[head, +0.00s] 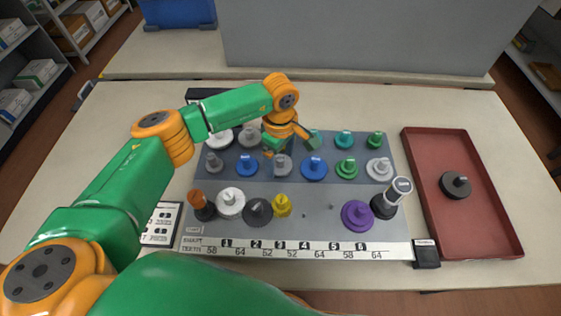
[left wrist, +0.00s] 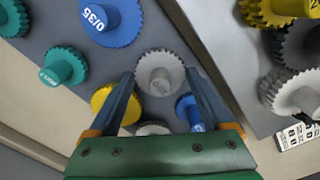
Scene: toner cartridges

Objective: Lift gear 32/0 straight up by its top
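The grey gear (head: 282,165) stands in the middle row of the grey board. In the left wrist view, the grey gear (left wrist: 160,72) shows between the fingertips, with a small label on its hub too blurred to read surely; I take it as gear 32/0. My left gripper (head: 274,152) is just above and behind it in the head view. Its two fingers (left wrist: 159,80) are spread, one on each side of the hub, with nothing held. I cannot tell whether they touch it. My right gripper is not in view.
A large blue gear (head: 313,168) and a smaller blue gear (head: 246,165) flank the grey gear. A yellow gear (left wrist: 112,104) is close beside one finger. The red tray (head: 487,235) at right holds a dark gear (head: 455,184). Several more gears crowd the board (head: 325,205).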

